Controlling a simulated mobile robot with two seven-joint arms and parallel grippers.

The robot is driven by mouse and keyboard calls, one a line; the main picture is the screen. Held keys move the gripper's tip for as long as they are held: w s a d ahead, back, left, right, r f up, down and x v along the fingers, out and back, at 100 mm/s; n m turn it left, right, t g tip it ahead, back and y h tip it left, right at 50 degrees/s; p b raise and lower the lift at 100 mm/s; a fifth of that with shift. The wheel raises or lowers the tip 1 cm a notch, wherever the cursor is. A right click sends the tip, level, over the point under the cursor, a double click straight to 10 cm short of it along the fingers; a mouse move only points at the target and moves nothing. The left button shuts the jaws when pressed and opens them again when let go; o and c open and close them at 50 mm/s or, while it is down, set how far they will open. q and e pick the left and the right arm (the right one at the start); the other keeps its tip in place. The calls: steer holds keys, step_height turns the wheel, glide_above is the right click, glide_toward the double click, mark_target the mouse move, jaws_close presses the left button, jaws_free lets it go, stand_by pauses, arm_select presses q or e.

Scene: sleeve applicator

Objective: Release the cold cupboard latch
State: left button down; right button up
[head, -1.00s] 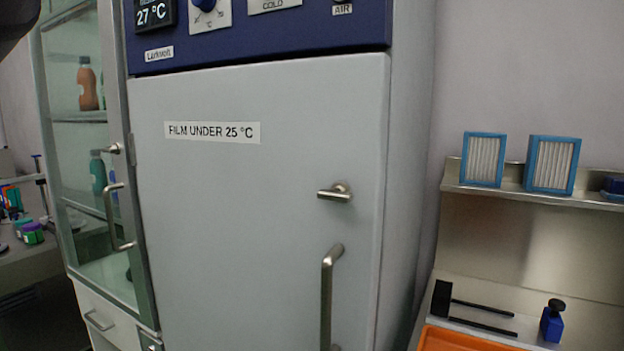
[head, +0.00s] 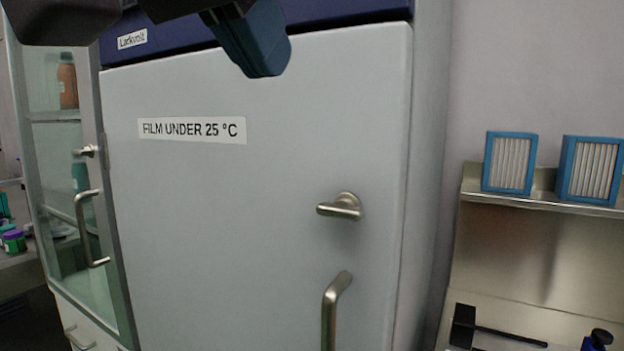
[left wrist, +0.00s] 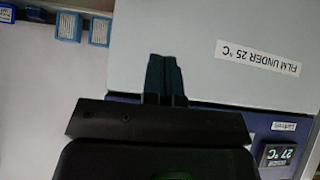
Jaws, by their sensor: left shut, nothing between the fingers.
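The cold cupboard has a pale grey door (head: 250,190) labelled "FILM UNDER 25 °C", which looks closed. Its latch is a short metal lever (head: 342,207) near the door's right edge, lying about level. Below it is a vertical bar handle (head: 332,315), cut off by the picture's bottom edge. My left gripper (head: 265,72) is at the top of the head view, in front of the upper door, above and left of the latch and apart from it. In the left wrist view its fingers (left wrist: 164,65) are together and empty. The latch does not show there. My right gripper is not in view.
A glass-fronted cabinet (head: 90,222) with its own latch and handle stands at the left. At the right, a metal shelf (head: 545,203) carries blue-framed filters (head: 510,163). The space in front of the latch is clear.

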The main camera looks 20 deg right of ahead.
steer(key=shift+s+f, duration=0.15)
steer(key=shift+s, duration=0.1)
arm_select(q)
steer(key=shift+d+f, duration=0.1)
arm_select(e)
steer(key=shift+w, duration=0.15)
arm_select(q)
steer(key=b, duration=0.2)
glide_above(322, 201)
steer(key=s+a, duration=0.2)
steer(key=f, duration=0.7)
steer(key=shift+w+f, duration=0.15)
steer(key=shift+w, duration=0.05)
step_height(322, 201, down, 2)
steer(key=shift+d+f+b, duration=0.1)
steer(key=shift+f+b, duration=0.1)
steer(key=shift+b, duration=0.35)
steer(key=shift+f, duration=0.35)
steer(key=shift+s+f, duration=0.1)
steer(key=shift+f, duration=0.2)
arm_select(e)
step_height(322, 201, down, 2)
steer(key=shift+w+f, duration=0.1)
